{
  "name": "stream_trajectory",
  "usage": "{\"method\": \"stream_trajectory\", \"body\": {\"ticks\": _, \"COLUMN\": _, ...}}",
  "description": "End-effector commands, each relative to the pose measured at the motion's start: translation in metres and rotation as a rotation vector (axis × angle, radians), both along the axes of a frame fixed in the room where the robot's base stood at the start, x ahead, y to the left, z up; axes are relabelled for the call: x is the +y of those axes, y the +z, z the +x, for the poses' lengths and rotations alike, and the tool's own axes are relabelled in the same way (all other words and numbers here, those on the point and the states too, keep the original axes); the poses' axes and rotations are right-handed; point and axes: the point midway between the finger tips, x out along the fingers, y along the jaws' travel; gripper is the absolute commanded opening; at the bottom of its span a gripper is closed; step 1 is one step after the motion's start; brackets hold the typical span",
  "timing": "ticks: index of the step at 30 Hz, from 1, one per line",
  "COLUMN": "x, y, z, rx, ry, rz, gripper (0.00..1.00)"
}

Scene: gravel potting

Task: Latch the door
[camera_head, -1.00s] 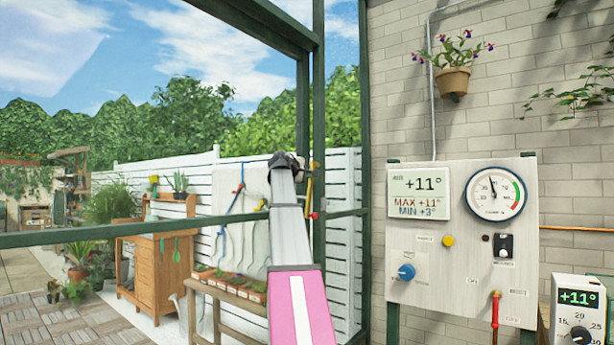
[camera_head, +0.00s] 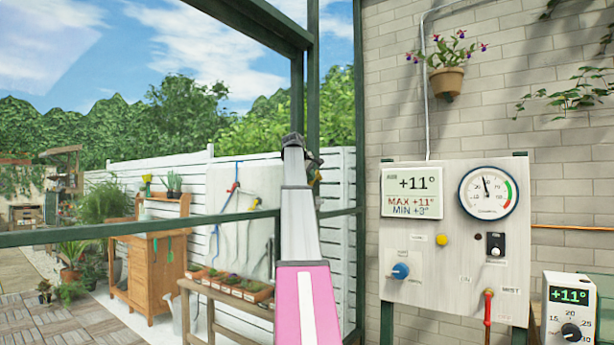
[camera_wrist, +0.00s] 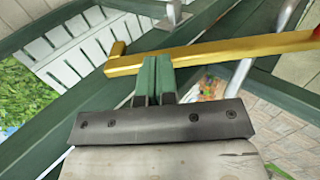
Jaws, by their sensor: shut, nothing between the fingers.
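The door's latch is a gold bar (camera_wrist: 215,52) with a short bent end at the left and a red part (camera_wrist: 314,36) at the right edge of the wrist view. My gripper (camera_wrist: 155,62) has its two green fingers together, with nothing between them. The fingertips are at the bar's lower edge, near its bent end; I cannot tell whether they touch. In the head view, my gripper (camera_head: 293,139) is at the green door frame (camera_head: 312,90), and a small gold part of the latch (camera_head: 315,170) shows beside it. My arm may hide the rest.
A control board (camera_head: 455,245) with a dial and display stands at the right before the brick wall (camera_head: 550,150). A green crossbar (camera_head: 130,229) runs across the view. Beyond it are a wooden cabinet (camera_head: 155,265) and a bench with pots (camera_head: 225,290).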

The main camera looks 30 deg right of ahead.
Motion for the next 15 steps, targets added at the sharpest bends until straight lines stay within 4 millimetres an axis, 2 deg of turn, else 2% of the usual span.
{"method": "stream_trajectory", "body": {"ticks": 2, "x": -0.007, "y": -0.001, "z": 0.004, "rx": 0.02, "ry": -0.001, "rz": 0.046, "gripper": 0.0}}
{"method": "stream_trajectory", "body": {"ticks": 15, "x": -0.032, "y": -0.026, "z": 0.013, "rx": 0.016, "ry": -0.001, "rz": 0.037, "gripper": 0.0}}
